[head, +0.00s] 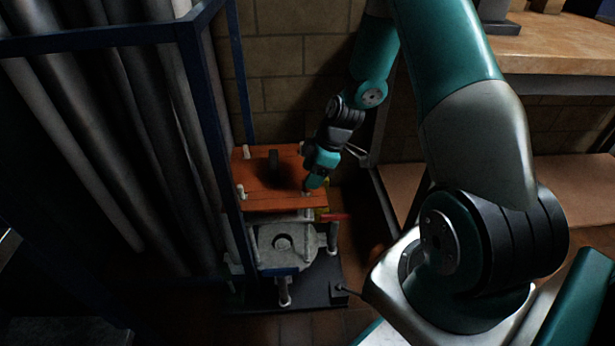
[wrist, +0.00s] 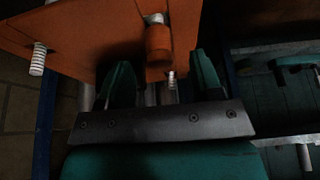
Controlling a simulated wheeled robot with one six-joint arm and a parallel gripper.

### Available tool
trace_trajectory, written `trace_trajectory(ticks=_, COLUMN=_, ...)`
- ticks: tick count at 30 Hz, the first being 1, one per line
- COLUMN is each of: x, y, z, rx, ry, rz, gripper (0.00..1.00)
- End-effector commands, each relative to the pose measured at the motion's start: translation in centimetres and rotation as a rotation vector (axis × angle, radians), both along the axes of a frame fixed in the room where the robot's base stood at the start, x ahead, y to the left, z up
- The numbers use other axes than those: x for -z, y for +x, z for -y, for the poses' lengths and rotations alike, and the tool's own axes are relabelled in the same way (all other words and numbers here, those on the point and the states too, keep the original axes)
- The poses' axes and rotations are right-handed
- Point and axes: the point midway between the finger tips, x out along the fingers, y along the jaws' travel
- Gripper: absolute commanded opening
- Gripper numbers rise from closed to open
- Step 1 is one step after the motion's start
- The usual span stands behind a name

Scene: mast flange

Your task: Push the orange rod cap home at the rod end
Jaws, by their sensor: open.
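An orange plate (head: 262,196) lies on top of a grey flange stand, with pale rod ends standing up at its corners. In the wrist view, an orange cylinder (wrist: 158,42), which looks like the rod cap, lies just beyond the space between my fingertips, against the orange plate (wrist: 95,30). A threaded metal tip (wrist: 170,80) shows near its lower end. I cannot tell how far the cap is seated. My gripper (head: 308,187) is at the plate's right edge; its two teal fingers stand apart in the wrist view (wrist: 162,80), with nothing clearly held.
A grey flange body (head: 282,243) sits below the plate on a dark base (head: 318,284). A blue frame post (head: 212,150) and grey pipes (head: 150,130) stand close on the left. A red bar (head: 336,217) sticks out right. A bench (head: 550,45) stands at the upper right.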

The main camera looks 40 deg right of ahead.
Motion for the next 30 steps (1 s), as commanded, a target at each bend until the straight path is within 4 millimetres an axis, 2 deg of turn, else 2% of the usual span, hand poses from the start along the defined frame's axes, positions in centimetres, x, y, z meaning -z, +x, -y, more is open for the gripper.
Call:
trace_trajectory(ticks=1, x=-1.8, y=-0.2, z=0.5, rx=0.002, ry=-0.002, rz=0.005, gripper=0.6)
trace_trajectory(ticks=6, x=-5.9, y=-1.2, z=2.0, rx=0.004, ry=-0.002, rz=0.004, gripper=0.6)
trace_trajectory(ticks=12, x=-10.1, y=-2.2, z=3.5, rx=0.003, ry=-0.002, rz=0.003, gripper=0.6)
trace_trajectory(ticks=15, x=-11.6, y=-2.6, z=4.0, rx=0.002, ry=-0.002, rz=0.003, gripper=0.6)
trace_trajectory(ticks=21, x=-13.0, y=-3.0, z=4.5, rx=0.001, ry=0.0, rz=0.0, gripper=0.6)
trace_trajectory(ticks=30, x=-13.1, y=-3.1, z=4.6, rx=0.0, ry=-0.001, rz=0.001, gripper=0.6)
